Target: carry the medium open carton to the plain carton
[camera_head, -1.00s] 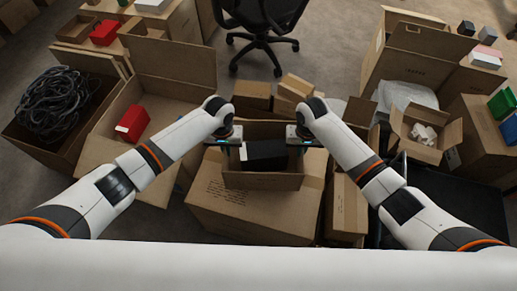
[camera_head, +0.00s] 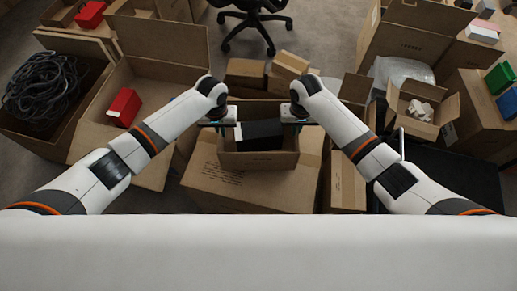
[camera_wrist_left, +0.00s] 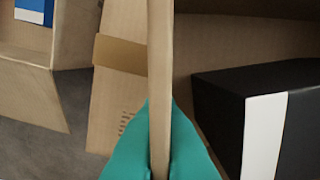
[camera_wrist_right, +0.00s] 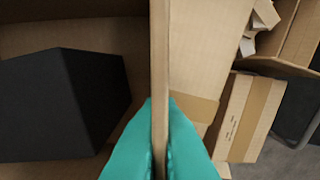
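The medium open carton (camera_head: 258,160) is brown, upright, with a black box (camera_head: 260,134) inside that has a white stripe, seen in the left wrist view (camera_wrist_left: 262,135). My left gripper (camera_head: 222,124) is shut on its left wall (camera_wrist_left: 160,60). My right gripper (camera_head: 298,122) is shut on its right wall (camera_wrist_right: 158,60). Teal fingers press both sides of each wall. Below the open carton is a larger closed carton (camera_head: 215,185) with small print; I cannot tell whether the two touch. I cannot tell which carton is the plain one.
A tall narrow carton (camera_head: 347,185) stands close on the right. Left are an open carton with a red box (camera_head: 124,107) and one with black cables (camera_head: 42,88). Small cartons (camera_head: 247,72) and an office chair (camera_head: 252,20) are behind. A small open carton (camera_head: 417,125) is right.

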